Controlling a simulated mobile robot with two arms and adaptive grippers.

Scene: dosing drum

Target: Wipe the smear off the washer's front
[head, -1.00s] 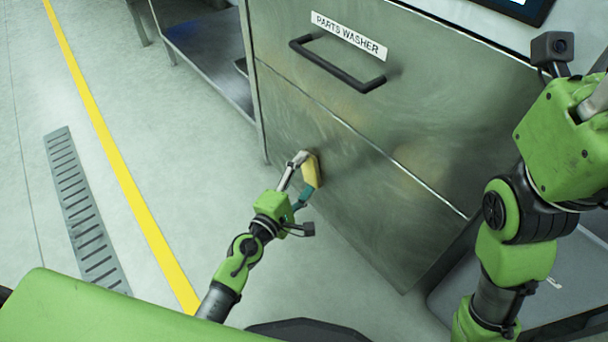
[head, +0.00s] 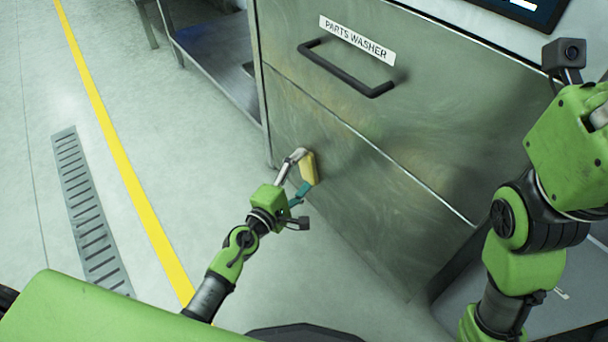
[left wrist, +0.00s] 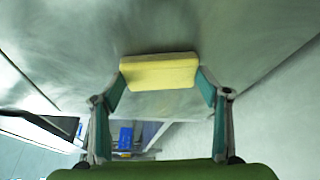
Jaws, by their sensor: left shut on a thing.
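The parts washer (head: 400,160) is a brushed steel cabinet with a black handle (head: 345,68) and a label (head: 357,40). My left gripper (head: 302,172) is shut on a yellow sponge (head: 309,167), against or very close to the lower front panel, left of its middle. In the left wrist view the sponge (left wrist: 158,71) sits between both fingertips of the gripper (left wrist: 160,82), its far side facing the steel. Faint cloudy marks show on the panel; I cannot tell which is the smear. My right arm stands at the right; its fingers are not in view.
A steel shelf table (head: 215,55) stands left of the washer. A floor drain grate (head: 90,215) and a yellow line (head: 125,150) run along the open floor at left. A screen (head: 525,8) is at the top right.

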